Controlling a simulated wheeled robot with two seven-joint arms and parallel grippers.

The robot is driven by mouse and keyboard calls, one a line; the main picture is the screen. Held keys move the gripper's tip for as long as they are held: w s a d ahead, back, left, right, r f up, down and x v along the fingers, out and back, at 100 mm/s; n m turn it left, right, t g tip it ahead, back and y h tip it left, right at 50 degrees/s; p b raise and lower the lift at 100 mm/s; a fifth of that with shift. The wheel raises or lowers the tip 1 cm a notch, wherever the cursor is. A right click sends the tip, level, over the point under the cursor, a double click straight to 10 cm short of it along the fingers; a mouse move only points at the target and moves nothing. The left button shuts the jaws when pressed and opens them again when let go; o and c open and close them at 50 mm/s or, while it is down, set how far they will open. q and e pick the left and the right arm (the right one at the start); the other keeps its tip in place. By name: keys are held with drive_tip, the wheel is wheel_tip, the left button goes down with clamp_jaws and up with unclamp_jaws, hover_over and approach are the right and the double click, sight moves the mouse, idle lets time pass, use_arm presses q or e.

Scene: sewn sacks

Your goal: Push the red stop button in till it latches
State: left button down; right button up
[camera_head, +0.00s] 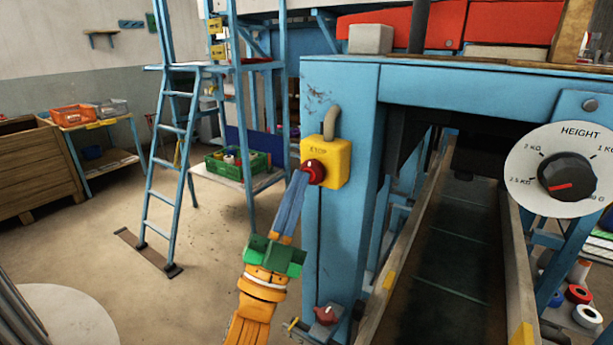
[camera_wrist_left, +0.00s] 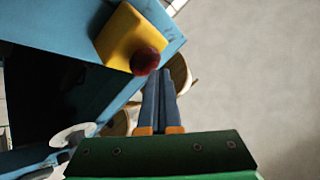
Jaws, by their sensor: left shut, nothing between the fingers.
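The red stop button (camera_head: 314,171) sits on the front of a yellow box marked E-STOP (camera_head: 338,158), fixed to a blue machine post. My left gripper (camera_head: 301,174) comes up from below with its blue-grey fingers shut and empty. In the head view its tips are at the lower left edge of the button. In the left wrist view the red button (camera_wrist_left: 145,61) shows just left of and above the tips of the shut fingers (camera_wrist_left: 160,72). I cannot tell whether they touch it or how far in the button is. My right gripper is not in view.
The blue post (camera_head: 338,240) carries a grey conduit above the box and a small red knob (camera_head: 325,314) low down. A dial marked HEIGHT (camera_head: 562,140) and a conveyor channel are at the right. A blue ladder (camera_head: 169,170) stands left, with open floor before it.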

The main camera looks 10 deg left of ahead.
use_arm(q)
drive_tip(key=shift+w, duration=0.15)
drive_tip(key=shift+s, duration=0.2)
drive_tip(key=shift+s+a+p, duration=0.25)
drive_tip(key=shift+s+p, duration=0.05)
drive_tip(key=shift+s, duration=0.35)
drive_tip(key=s, duration=0.1)
drive_tip(key=s+a+p, duration=0.1)
drive_tip(key=s, duration=0.2)
drive_tip(key=shift+s+a, duration=0.3)
drive_tip(key=shift+a, duration=0.05)
drive_tip(key=shift+f, duration=0.1)
idle(0.4)
